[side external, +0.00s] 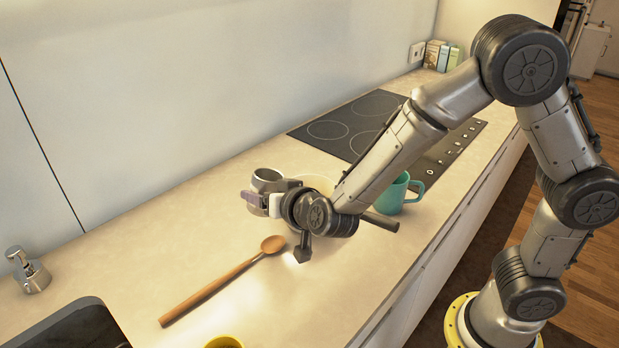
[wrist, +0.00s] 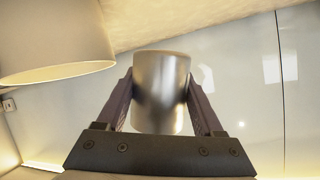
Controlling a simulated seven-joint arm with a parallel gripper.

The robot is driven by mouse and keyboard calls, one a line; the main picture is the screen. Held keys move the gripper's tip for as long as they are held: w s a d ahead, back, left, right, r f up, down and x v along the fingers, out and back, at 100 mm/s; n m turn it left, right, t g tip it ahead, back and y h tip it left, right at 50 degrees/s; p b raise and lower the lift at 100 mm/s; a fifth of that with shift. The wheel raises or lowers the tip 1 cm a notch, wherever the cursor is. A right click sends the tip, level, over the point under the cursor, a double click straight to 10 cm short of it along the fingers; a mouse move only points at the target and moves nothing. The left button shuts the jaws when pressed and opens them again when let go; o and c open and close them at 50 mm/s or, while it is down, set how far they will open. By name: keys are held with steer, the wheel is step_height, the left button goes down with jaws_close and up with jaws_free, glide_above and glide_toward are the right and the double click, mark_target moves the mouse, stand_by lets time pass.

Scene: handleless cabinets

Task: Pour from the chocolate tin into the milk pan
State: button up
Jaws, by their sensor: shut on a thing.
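The chocolate tin (side external: 268,177) is a small silvery metal cylinder, looking about upright, its round top showing in the side view. My gripper (side external: 263,203) is shut on it, with one finger on each side. In the wrist view the tin (wrist: 160,95) sits between both fingers. The milk pan (side external: 318,183) is pale cream and stands just right of the tin, mostly hidden behind my wrist. A dark handle (side external: 382,222), apparently the pan's, sticks out toward the counter front. The pan's wall (wrist: 50,45) fills the upper left of the wrist view. The tin's contents are hidden.
A teal mug (side external: 397,194) stands right of the pan, close to my forearm. A wooden spoon (side external: 222,284) lies on the counter (side external: 130,275). A yellow item (side external: 224,342) shows at the bottom edge. The black hob (side external: 350,128) lies behind; the sink (side external: 85,325) is front left.

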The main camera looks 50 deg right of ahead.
mark_target(266, 173)
steer(key=shift+d+r, duration=0.2)
steer(key=shift+r, duration=0.2)
steer(key=shift+s+d+r+m+t+y, duration=0.15)
steer(key=shift+d+r+m+y, duration=0.25)
steer(key=shift+d+m+y, duration=0.3)
steer(key=shift+s+d+r+m+t+y, duration=0.15)
steer(key=shift+d+r+m+y, duration=0.3)
steer(key=shift+m, duration=0.35)
steer(key=shift+d+r+m+y, duration=0.15)
steer(key=shift+m+y, duration=0.1)
steer(key=shift+m, duration=0.25)
steer(key=shift+f+m+t+y, duration=0.3)
steer(key=shift+f+m+y, duration=0.1)
steer(key=shift+m, duration=0.1)
steer(key=shift+r+m, duration=0.25)
steer(key=shift+m, duration=0.05)
steer(key=shift+r+m+t+y, duration=0.4)
steer(key=shift+r+m+y, duration=0.25)
steer(key=shift+m, duration=0.25)
steer(key=shift+s+d+r+m+t+y, duration=0.1)
steer(key=shift+d+r+m+t+y, duration=0.1)
steer(key=shift+d+m, duration=0.2)
steer(key=shift+s+d+r+m+t+y, duration=0.1)
steer(key=shift+d+m+t+y, duration=0.1)
steer(key=shift+d+m, duration=0.15)
